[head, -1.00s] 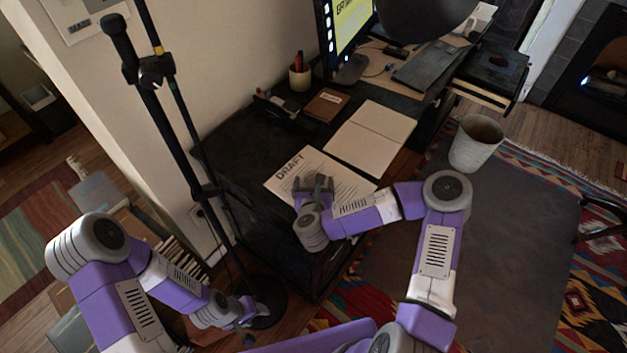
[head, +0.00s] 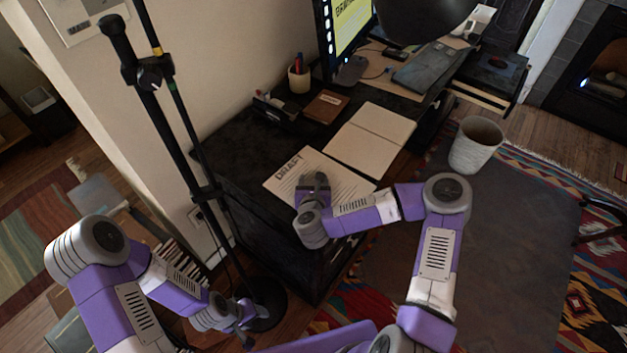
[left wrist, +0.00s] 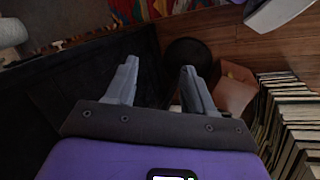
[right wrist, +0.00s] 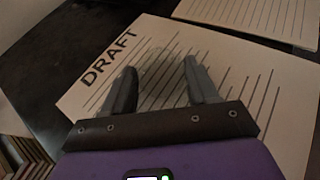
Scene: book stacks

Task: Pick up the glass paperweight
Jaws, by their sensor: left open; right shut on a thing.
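The glass paperweight (right wrist: 160,72) is clear and shows only faintly in the right wrist view, between the fingers and over the DRAFT sheet (right wrist: 235,75). My right gripper (right wrist: 161,68) is shut on it, low over the sheet. In the head view my right gripper (head: 318,184) covers the spot and I cannot make out the glass; whether it still touches the sheet I cannot tell. My left gripper (head: 247,326) is open and empty, low beside the lamp stand's base; its spread fingers also show in the left wrist view (left wrist: 160,68).
The dark desk (head: 235,150) holds an open notebook (head: 370,138), a brown box-like item (head: 326,106), a pen cup (head: 299,79) and a monitor (head: 350,30). A floor stand (head: 183,120) rises near my left arm. Stacked books (left wrist: 295,120) lie by my left gripper. A white bin (head: 475,148) stands right.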

